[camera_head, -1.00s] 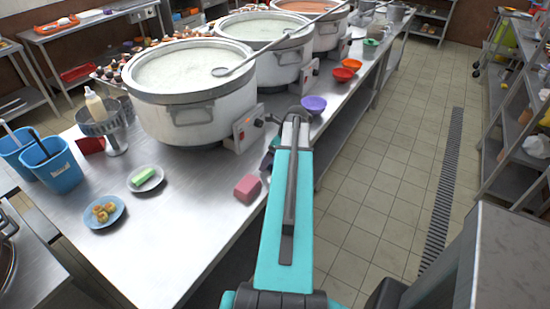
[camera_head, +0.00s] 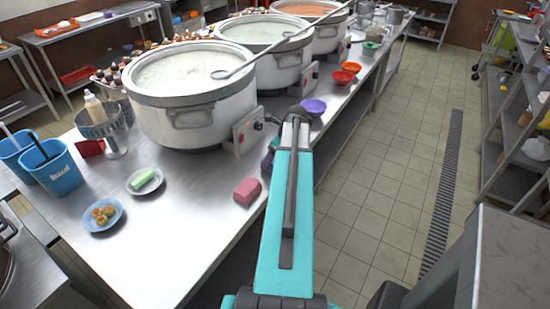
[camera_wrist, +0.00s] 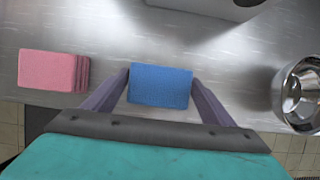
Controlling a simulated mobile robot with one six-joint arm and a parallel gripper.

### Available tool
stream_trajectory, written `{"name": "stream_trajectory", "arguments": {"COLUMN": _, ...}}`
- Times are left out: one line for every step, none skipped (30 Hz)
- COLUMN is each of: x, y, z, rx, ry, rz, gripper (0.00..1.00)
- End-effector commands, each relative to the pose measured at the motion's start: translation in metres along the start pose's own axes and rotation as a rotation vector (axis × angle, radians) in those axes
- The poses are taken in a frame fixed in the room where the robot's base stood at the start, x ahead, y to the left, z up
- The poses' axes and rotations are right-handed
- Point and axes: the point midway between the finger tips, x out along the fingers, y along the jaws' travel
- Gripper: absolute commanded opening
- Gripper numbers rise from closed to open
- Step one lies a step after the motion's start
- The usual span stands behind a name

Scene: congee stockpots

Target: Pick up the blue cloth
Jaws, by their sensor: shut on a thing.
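The blue cloth (camera_wrist: 160,88) is a small, thick rectangular pad in the middle of the wrist view. My gripper (camera_wrist: 161,77) has one purple-grey finger at each side of the cloth, and it is shut on it. The steel counter shows just beyond the cloth; I cannot tell whether the cloth is clear of it. In the head view my arm reaches over the counter's right edge and hides most of the gripper and the cloth.
A pink sponge-like block (camera_head: 247,191) lies left of my gripper, also in the wrist view (camera_wrist: 47,71). A shiny metal vessel (camera_wrist: 301,94) is at the right there. Large pots (camera_head: 189,90) stand behind, and a purple bowl (camera_head: 313,107) sits near the edge. The tiled aisle is clear.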

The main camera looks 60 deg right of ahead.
Motion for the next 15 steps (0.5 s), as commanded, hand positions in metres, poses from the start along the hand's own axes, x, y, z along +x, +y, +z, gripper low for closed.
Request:
{"name": "stream_trajectory", "arguments": {"x": -0.004, "y": 0.0, "z": 0.002, "rx": -0.001, "ry": -0.001, "rz": -0.002, "gripper": 0.52}}
{"name": "stream_trajectory", "arguments": {"x": -0.006, "y": 0.0, "z": 0.003, "rx": -0.001, "ry": -0.001, "rz": -0.002, "gripper": 0.52}}
{"name": "stream_trajectory", "arguments": {"x": -0.009, "y": 0.0, "z": 0.004, "rx": -0.001, "ry": -0.001, "rz": -0.001, "gripper": 0.52}}
{"name": "stream_trajectory", "arguments": {"x": -0.012, "y": 0.0, "z": 0.005, "rx": 0.0, "ry": 0.0, "rz": -0.001, "gripper": 0.52}}
{"name": "stream_trajectory", "arguments": {"x": -0.015, "y": 0.0, "z": 0.006, "rx": 0.0, "ry": -0.001, "rz": -0.002, "gripper": 0.52}}
{"name": "stream_trajectory", "arguments": {"x": -0.02, "y": -0.001, "z": 0.009, "rx": 0.0, "ry": -0.001, "rz": -0.003, "gripper": 0.52}}
{"name": "stream_trajectory", "arguments": {"x": -0.023, "y": 0.0, "z": 0.01, "rx": 0.0, "ry": -0.001, "rz": -0.002, "gripper": 0.52}}
{"name": "stream_trajectory", "arguments": {"x": -0.026, "y": 0.0, "z": 0.011, "rx": 0.0, "ry": -0.001, "rz": -0.001, "gripper": 0.52}}
{"name": "stream_trajectory", "arguments": {"x": -0.031, "y": 0.0, "z": 0.013, "rx": -0.001, "ry": -0.001, "rz": -0.002, "gripper": 0.52}}
{"name": "stream_trajectory", "arguments": {"x": -0.035, "y": 0.0, "z": 0.015, "rx": -0.001, "ry": -0.001, "rz": -0.003, "gripper": 0.52}}
{"name": "stream_trajectory", "arguments": {"x": -0.038, "y": 0.0, "z": 0.016, "rx": -0.001, "ry": -0.001, "rz": -0.002, "gripper": 0.52}}
{"name": "stream_trajectory", "arguments": {"x": -0.043, "y": 0.0, "z": 0.018, "rx": -0.001, "ry": -0.001, "rz": -0.002, "gripper": 0.52}}
{"name": "stream_trajectory", "arguments": {"x": -0.047, "y": 0.0, "z": 0.02, "rx": -0.001, "ry": -0.001, "rz": -0.002, "gripper": 0.52}}
{"name": "stream_trajectory", "arguments": {"x": -0.05, "y": -0.001, "z": 0.021, "rx": -0.001, "ry": -0.001, "rz": -0.003, "gripper": 0.52}}
{"name": "stream_trajectory", "arguments": {"x": -0.054, "y": 0.0, "z": 0.023, "rx": -0.001, "ry": -0.001, "rz": -0.002, "gripper": 0.52}}
